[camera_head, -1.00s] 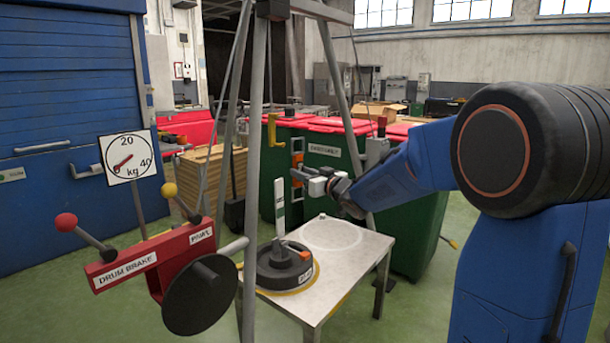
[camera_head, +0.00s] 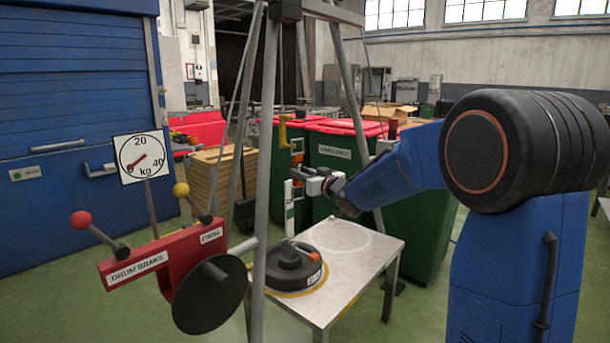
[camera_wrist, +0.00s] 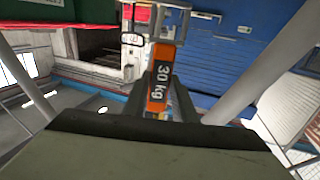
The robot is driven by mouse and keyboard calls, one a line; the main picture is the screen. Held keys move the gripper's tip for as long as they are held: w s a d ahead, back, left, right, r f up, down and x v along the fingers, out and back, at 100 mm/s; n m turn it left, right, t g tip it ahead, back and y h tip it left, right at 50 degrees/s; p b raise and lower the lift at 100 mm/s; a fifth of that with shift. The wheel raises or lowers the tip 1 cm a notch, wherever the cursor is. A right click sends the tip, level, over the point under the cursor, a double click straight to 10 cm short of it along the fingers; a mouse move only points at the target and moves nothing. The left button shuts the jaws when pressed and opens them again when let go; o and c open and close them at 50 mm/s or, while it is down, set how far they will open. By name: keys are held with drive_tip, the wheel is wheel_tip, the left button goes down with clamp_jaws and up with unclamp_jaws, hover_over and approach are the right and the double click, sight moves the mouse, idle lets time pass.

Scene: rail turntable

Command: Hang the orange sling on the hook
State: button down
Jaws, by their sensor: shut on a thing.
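The orange sling (camera_wrist: 157,92) shows in the wrist view as an upright strap marked "30 kg", held between the fingers of my gripper (camera_wrist: 157,108). In the head view the sling (camera_head: 297,159) is a small orange piece at my gripper (camera_head: 300,174), which is shut on it. The yellow hook (camera_head: 283,129) hangs under the tripod, slightly above and left of the sling in the picture. They look apart; depth between them is hard to judge. The hook's identity in the wrist view is unclear.
A black round weight (camera_head: 292,272) with a pale upright stands on the metal table (camera_head: 352,262), below my gripper. Grey tripod legs (camera_head: 265,170) stand close to the arm. The red drum brake (camera_head: 165,262) and the dial (camera_head: 141,157) are at left. Green bins (camera_head: 335,180) stand behind.

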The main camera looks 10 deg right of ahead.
drive_tip(key=shift+w+a+f, duration=0.1)
drive_tip(key=shift+w+a, duration=0.35)
drive_tip(key=shift+w, duration=0.15)
drive_tip(key=shift+w+a, duration=0.4)
drive_tip(key=shift+w, duration=0.2)
drive_tip(key=shift+w+a+f, duration=0.4)
drive_tip(key=shift+w+f, duration=0.1)
drive_tip(key=shift+w, duration=0.05)
drive_tip(key=c, duration=1.4)
unclamp_jaws()
drive_tip(key=shift+f, duration=0.1)
